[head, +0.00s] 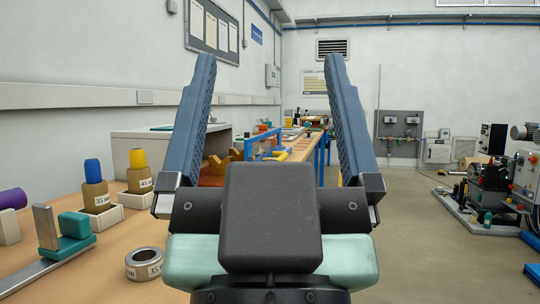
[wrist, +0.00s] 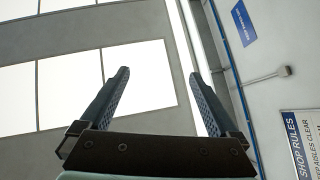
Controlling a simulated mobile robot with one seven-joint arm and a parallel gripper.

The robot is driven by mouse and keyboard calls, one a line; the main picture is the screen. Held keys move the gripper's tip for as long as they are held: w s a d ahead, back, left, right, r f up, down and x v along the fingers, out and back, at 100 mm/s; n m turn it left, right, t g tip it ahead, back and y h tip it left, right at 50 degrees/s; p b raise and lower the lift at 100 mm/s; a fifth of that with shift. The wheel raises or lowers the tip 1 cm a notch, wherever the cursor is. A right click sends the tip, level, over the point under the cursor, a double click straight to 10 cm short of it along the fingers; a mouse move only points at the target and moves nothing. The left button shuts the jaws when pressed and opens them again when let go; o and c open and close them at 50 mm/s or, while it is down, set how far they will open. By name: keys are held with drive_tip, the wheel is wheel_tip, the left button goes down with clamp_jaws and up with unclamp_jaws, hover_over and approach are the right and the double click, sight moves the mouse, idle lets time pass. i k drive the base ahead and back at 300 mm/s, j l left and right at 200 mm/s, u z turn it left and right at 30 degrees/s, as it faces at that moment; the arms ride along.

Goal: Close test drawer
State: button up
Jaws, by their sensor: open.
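My gripper (head: 270,75) is open and empty, with its two blue fingers pointing up in front of the head camera. In the wrist view my gripper (wrist: 161,85) is spread against the ceiling lights and upper wall, with nothing between the fingers. I cannot make out a test drawer in either view. My gripper and wrist hide the middle of the head view, including part of the bench.
A wooden bench (head: 95,270) runs along the left, holding a steel ring (head: 144,263), several bushings in white holders (head: 100,215) and a grey cabinet (head: 150,148). A machine (head: 490,190) stands at the right. The floor (head: 415,240) between is clear.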

sight(214, 174)
drive_tip(key=i+l+u, duration=0.3)
drive_tip(key=i+l, duration=0.2)
drive_tip(key=i, duration=0.15)
drive_tip(key=i+l+u, duration=0.15)
drive_tip(key=i, duration=0.4)
drive_tip(key=i+l+u, duration=0.2)
drive_tip(key=i, duration=0.3)
